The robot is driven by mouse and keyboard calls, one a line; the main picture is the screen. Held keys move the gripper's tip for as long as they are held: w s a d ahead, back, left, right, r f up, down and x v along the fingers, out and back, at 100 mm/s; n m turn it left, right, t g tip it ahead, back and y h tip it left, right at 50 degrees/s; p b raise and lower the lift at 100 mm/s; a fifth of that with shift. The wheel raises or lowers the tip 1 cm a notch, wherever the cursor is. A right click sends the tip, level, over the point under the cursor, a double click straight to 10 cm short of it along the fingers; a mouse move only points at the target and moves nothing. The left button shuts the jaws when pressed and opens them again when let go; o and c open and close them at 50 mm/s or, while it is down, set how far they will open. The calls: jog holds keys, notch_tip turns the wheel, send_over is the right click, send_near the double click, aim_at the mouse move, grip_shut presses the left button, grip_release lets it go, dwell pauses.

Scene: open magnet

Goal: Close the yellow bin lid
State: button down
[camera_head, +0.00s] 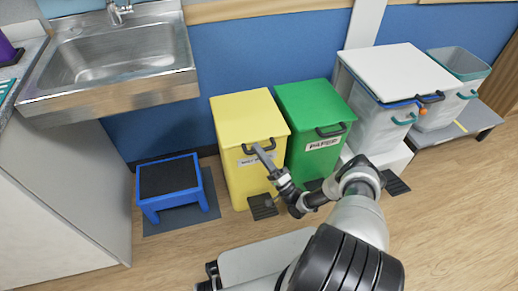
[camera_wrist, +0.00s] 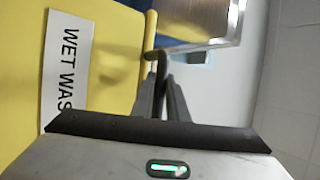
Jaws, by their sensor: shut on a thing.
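The yellow bin (camera_head: 238,178) stands against the blue wall in the head view. Its yellow lid (camera_head: 245,112) lies flat or nearly flat over the top; I cannot tell if a small gap remains. My gripper (camera_head: 262,151) is at the dark lid handle (camera_head: 249,149) on the front edge and is shut on it. In the wrist view, my gripper's fingers (camera_wrist: 164,88) close around the dark handle (camera_wrist: 153,63) beside the yellow front. The WET WASTE label (camera_wrist: 68,70) is partly cut off there.
A green bin (camera_head: 309,112) stands close on the right, with white bins (camera_head: 397,72) beyond it. A blue step stool (camera_head: 170,184) is on the left, below the metal sink (camera_head: 115,55). A dark pedal (camera_head: 262,206) is at the yellow bin's foot.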

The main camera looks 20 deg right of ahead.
jog(key=shift+w+d+f, duration=0.1)
jog(key=shift+w, duration=0.05)
jog(key=c, duration=1.7)
grip_release()
jog(key=shift+c, duration=0.2)
jog(key=shift+f, duration=0.1)
